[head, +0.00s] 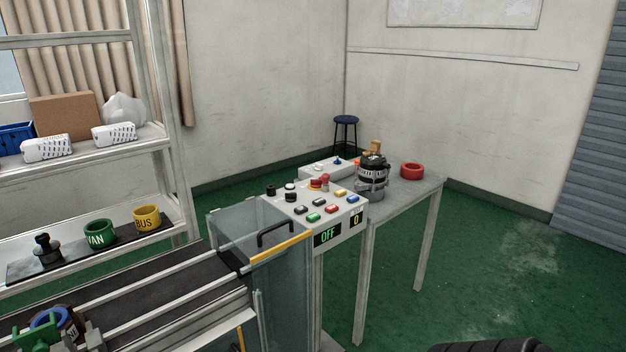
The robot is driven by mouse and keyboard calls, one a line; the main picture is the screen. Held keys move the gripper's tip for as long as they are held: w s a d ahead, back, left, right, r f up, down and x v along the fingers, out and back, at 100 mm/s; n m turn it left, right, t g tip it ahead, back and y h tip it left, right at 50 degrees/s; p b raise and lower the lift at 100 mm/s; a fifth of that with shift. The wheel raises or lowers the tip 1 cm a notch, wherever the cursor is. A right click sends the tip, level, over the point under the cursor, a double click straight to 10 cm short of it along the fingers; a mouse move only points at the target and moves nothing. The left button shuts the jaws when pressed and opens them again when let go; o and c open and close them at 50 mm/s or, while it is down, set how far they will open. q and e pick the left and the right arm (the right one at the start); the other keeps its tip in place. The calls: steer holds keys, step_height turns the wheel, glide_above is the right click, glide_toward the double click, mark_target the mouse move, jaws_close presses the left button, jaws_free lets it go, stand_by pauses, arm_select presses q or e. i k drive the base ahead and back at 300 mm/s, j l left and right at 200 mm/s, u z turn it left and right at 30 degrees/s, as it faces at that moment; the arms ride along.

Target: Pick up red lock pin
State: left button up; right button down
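I cannot clearly make out a red lock pin. A red knob-like part (324,179) stands at the back of the sloped control panel (345,207), with a yellow-orange piece at its base; it is too small to tell whether it is a pin or a stop button. A thick red ring (411,171) lies on the grey table (412,190) behind the panel. An alternator (372,168) stands on a round grey base on that table, left of the ring. Neither of my grippers is in view.
A guarded conveyor (150,285) runs along the lower left, with a clear guard box (285,285) at its end. A shelf rack (150,140) holds labelled green and yellow rings. A blue-topped stool (345,120) stands behind.

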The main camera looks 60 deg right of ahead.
mark_target(326, 177)
steer(key=z, duration=1.85)
steer(key=i+l+u, duration=0.1)
steer(key=i+l, duration=0.15)
steer(key=i+l+u, duration=0.1)
steer(key=i+l, duration=0.15)
steer(key=l, duration=0.15)
steer(key=i+l+u, duration=0.1)
steer(key=i+l, duration=0.15)
steer(key=i+l+u, duration=0.1)
steer(key=i+l, duration=0.15)
steer(key=l, duration=0.2)
steer(key=i+l+u, duration=0.1)
steer(key=l, duration=0.3)
steer(key=i+l+u, duration=0.1)
steer(key=i+l, duration=0.2)
steer(key=i+l+u, duration=0.1)
steer(key=l, duration=0.45)
steer(key=i, duration=0.1)
